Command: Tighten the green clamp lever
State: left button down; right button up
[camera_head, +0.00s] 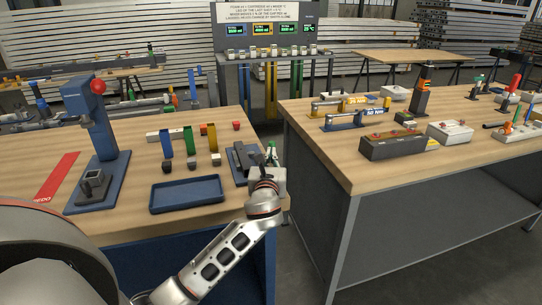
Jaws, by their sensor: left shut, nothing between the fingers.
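A small green lever-like part (271,153) stands at the right edge of the left workbench, beside a dark block fixture (242,158). My left gripper (264,178) is at that bench's right front corner, just in front of the green part and the fixture, and partly covers them. It is shut and seems to hold nothing. From this angle I cannot tell whether it touches the green part, or how the lever is turned. My right gripper is not in view.
A blue tray (187,207) lies left of my left gripper, with coloured strips and small blocks behind it. A blue press (92,115) with a red knob stands farther left. A gap separates this bench from the right workbench (330,150), which carries tools and boxes.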

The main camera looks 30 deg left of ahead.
pick_arm(q)
jog(key=shift+w, duration=0.1)
jog(key=shift+w+d+n+g+y, duration=0.1)
jog(key=shift+w+n+g+y, duration=0.1)
jog(key=shift+n+g+y, duration=0.25)
jog(key=shift+w+n+y, duration=0.25)
jog(key=shift+y, duration=0.2)
jog(key=shift+w+g, duration=0.15)
jog(key=shift+g, duration=0.2)
jog(key=w+n+g+y, duration=0.3)
jog(key=shift+w+a+y, duration=0.15)
jog(key=shift+a+y, duration=0.15)
jog(key=shift+a, duration=0.05)
